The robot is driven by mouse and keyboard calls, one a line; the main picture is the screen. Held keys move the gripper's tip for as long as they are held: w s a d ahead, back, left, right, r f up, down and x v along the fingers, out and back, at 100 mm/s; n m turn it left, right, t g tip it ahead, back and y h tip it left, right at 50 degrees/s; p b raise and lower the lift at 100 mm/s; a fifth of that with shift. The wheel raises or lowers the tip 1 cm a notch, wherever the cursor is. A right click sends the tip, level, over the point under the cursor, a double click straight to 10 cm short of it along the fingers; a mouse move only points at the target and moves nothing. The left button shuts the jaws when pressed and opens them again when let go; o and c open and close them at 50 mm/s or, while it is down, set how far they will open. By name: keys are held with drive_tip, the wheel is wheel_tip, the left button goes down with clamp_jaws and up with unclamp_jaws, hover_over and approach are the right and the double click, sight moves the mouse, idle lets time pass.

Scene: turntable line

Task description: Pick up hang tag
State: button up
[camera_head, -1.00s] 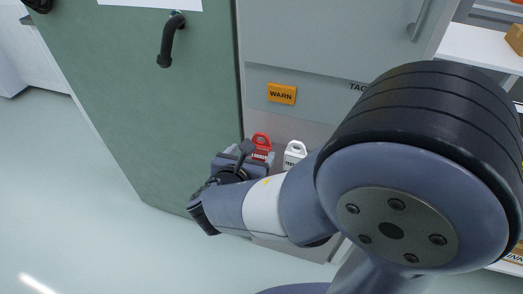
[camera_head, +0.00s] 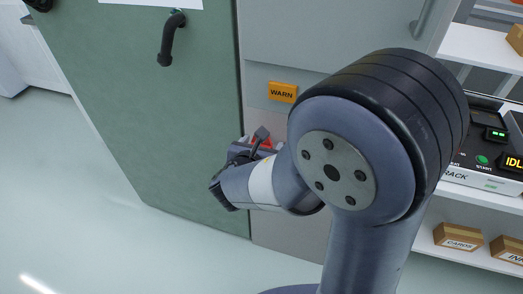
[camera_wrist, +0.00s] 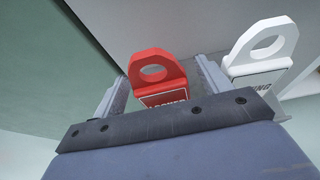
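A red hang tag (camera_wrist: 158,78) with a round hole and a partly hidden white-edged label hangs upright, between my two gripper fingers in the wrist view. My gripper (camera_wrist: 163,84) is open around it, with a gap showing on each side. A white hang tag (camera_wrist: 262,52) stands just to the right, outside the right finger. In the head view my gripper (camera_head: 260,145) is at the cabinet front, with only a bit of red tag (camera_head: 263,142) showing. The white tag is hidden there behind my arm.
A green door (camera_head: 130,110) with a black handle (camera_head: 170,38) stands to the left. An orange WARN plate (camera_head: 282,92) is on the grey cabinet above the tags. Shelves with small boxes (camera_head: 460,237) and a device (camera_head: 485,160) are at right.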

drive_tip(key=c, duration=1)
drive_tip(key=shift+o, duration=0.2)
drive_tip(key=shift+s+a+r, duration=0.15)
drive_tip(key=shift+s+r, duration=0.05)
drive_tip(key=shift+r, duration=0.3)
wheel_tip(320, 180, up, 7)
drive_tip(key=shift+p, duration=1.1)
drive_tip(key=s+a, duration=0.3)
drive_tip(key=s, duration=0.6)
drive_tip(key=s+a+f, duration=0.1)
drive_tip(key=s+a, duration=0.2)
drive_tip(key=s, duration=0.6)
drive_tip(key=shift+s+a+b, duration=0.2)
drive_tip(key=shift+a+b, duration=0.1)
